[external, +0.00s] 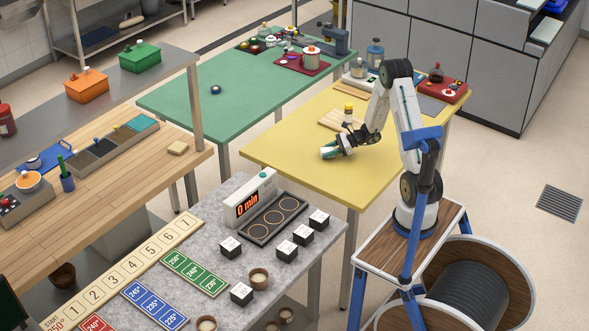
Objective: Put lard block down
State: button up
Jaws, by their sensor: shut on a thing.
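My gripper (332,151) is low over the yellow table (290,160), near its middle. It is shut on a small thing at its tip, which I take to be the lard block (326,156). Only a little of it shows, pale with green around it, and the fingers hide the rest. I cannot tell whether it touches the table top.
A scale (356,82) and a red tray (445,92) are at the yellow table's back. Its left and front parts are clear. The green table (215,110) adjoins it.

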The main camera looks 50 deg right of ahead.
jog(key=shift+f, duration=0.15)
jog(key=o, duration=1)
